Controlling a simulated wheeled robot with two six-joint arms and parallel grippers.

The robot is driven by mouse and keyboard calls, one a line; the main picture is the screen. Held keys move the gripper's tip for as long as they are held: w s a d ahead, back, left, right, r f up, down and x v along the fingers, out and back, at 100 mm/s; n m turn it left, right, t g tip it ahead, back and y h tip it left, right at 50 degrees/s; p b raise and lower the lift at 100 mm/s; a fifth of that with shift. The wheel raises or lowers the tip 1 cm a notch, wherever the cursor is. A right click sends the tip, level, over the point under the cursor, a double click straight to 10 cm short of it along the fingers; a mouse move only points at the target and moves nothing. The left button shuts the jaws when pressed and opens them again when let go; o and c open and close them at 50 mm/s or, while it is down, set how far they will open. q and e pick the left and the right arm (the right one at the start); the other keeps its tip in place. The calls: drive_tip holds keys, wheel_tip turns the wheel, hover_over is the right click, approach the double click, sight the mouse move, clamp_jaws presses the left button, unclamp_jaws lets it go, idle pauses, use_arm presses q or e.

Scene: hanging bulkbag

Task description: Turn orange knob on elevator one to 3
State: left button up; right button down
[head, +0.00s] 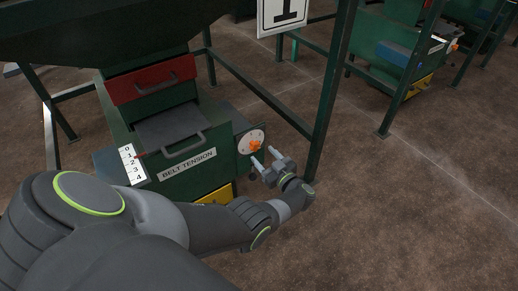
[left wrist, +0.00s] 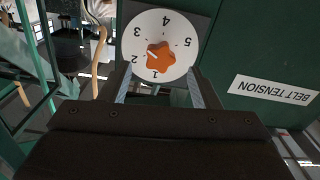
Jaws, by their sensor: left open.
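The orange knob (head: 255,146) sits on a white round dial (head: 246,139) on the side of the green machine below a sign reading 1 (head: 283,12). In the left wrist view the knob (left wrist: 161,58) shows upside down among the dial's numbers 1 to 5. Its white mark points left, close to the 2. My left gripper (head: 266,158) is open just in front of and below the dial. In the left wrist view its two fingers (left wrist: 160,88) stand apart at the dial's lower edge, and the knob lies beyond them. My right gripper is not in view.
A green post (head: 332,90) stands right of the dial. A similar machine (head: 395,55) stands at back right. The floor (head: 400,220) at right is clear.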

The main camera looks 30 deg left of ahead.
use_arm(q)
drive_tip(key=v, duration=1.2)
drive_tip(key=shift+s+d, duration=0.2)
drive_tip(key=shift+d, duration=0.1)
